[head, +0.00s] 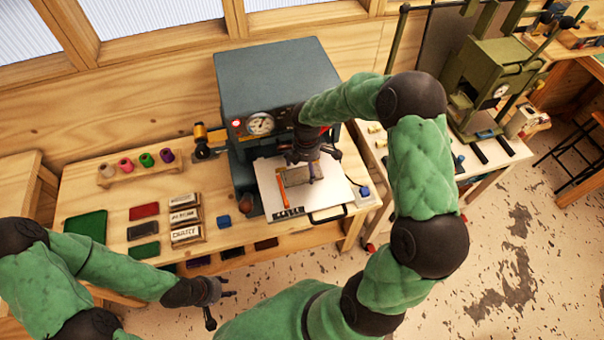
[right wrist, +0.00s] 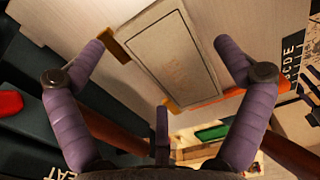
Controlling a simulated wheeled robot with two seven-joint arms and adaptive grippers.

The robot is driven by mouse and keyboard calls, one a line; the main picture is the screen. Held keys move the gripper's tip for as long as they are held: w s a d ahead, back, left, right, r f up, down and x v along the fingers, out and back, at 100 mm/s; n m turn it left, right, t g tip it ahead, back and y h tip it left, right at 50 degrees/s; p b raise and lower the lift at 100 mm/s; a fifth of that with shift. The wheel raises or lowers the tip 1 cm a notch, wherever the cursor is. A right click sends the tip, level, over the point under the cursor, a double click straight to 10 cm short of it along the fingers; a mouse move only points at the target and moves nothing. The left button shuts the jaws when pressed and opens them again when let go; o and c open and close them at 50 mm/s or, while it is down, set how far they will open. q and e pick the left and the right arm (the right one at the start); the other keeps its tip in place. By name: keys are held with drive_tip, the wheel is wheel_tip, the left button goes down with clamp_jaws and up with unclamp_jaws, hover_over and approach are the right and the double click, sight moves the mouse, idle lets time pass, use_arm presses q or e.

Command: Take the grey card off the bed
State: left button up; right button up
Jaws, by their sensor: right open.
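The grey card (head: 296,176) lies on the white bed (head: 330,190) of the dark press, partly hidden under my right gripper in the head view. In the right wrist view the card (right wrist: 172,62) is a pale rectangle with faint print, set against small tan stops. My right gripper (head: 314,168) is over the bed. Its purple fingers (right wrist: 160,55) are spread on either side of the card, with gaps. My left gripper (head: 222,306) is in front of the table's front edge, with its fingers apart and nothing between them.
The press body (head: 275,80) with its gauge stands behind the bed. An orange strip (head: 283,192) lies beside the card. To the left are a rack of foil rolls (head: 140,163), coloured pads and labelled boxes (head: 186,218). A green press (head: 490,80) stands at right.

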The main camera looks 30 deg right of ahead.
drive_tip(key=shift+f, duration=0.25)
drive_tip(key=c, duration=1.1)
drive_tip(key=shift+o, duration=0.2)
